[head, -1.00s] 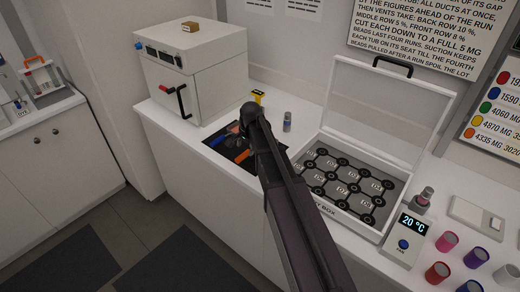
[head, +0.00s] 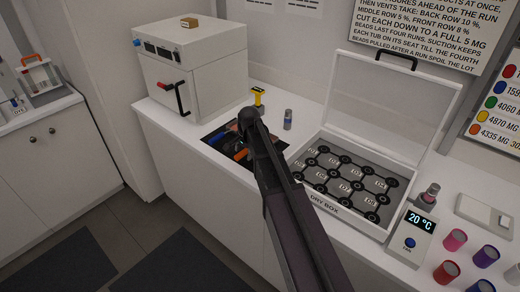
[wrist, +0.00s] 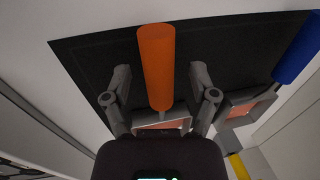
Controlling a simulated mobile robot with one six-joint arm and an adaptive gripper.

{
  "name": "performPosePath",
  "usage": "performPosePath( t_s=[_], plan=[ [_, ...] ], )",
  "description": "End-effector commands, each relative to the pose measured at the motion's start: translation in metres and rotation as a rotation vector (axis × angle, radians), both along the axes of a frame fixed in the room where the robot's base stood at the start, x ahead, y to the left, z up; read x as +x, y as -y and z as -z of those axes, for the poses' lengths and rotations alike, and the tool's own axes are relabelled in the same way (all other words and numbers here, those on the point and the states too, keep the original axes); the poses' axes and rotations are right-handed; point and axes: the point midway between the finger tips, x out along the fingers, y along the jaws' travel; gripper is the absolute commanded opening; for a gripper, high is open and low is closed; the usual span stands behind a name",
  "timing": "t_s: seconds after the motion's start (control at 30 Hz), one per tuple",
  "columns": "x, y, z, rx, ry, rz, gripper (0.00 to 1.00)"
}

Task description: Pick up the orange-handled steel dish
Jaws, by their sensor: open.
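The orange handle (wrist: 156,65) of the steel dish lies over a black mat (wrist: 90,60) in the wrist view. My gripper (wrist: 160,78) is open, with one finger on each side of the handle and a gap on both sides. The steel dish (wrist: 160,122) shows only in part at the lower end of the handle, mostly hidden by my gripper's body. In the head view the orange handle (head: 240,155) shows just left of my arm, which covers much of the mat.
A second steel dish (wrist: 245,104) with a blue handle (wrist: 299,50) lies close on the right in the wrist view. In the head view a yellow-topped item (head: 257,95) and a small vial (head: 288,120) stand behind. The white oven (head: 190,65) and dry box (head: 325,205) flank the mat.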

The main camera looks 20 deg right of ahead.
Motion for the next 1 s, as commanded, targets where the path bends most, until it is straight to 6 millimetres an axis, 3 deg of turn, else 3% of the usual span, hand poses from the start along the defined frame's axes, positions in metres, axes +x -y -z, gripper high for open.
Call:
performPosePath(
  t_s=[0.73,0.77,1.0],
  plan=[
    [0.0009,-0.0010,0.0056,0.000,0.000,-0.001,0.75],
    [0.0009,-0.0010,0.0056,0.000,0.000,-0.001,0.69],
    [0.0009,-0.0012,0.0055,0.000,0.000,-0.001,0.00]
  ],
)
